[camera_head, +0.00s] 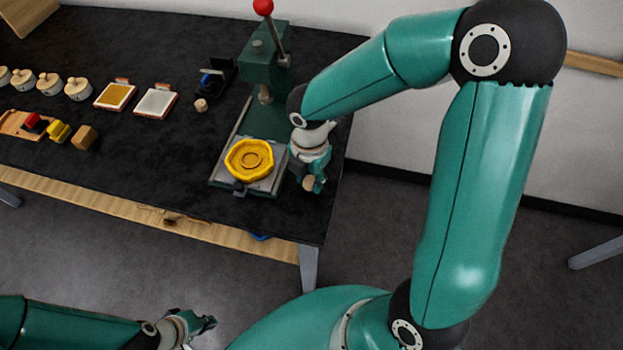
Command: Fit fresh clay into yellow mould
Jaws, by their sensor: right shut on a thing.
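My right gripper (312,184) is just right of the mould, at the table's right edge. It is shut on a small tan piece (308,184), which looks like the clay; the fingers partly hide it. The piece is apart from the mould. My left gripper (208,323) is low in the picture, in front of the table and away from everything; its finger opening is unclear.
The press lever with a red knob (263,7) stands above the mould. On the black table (150,160) are a small tan cylinder (201,105), two framed pads, several pale round stamps (78,89) and a wooden tray with coloured blocks (59,131). The table front is clear.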

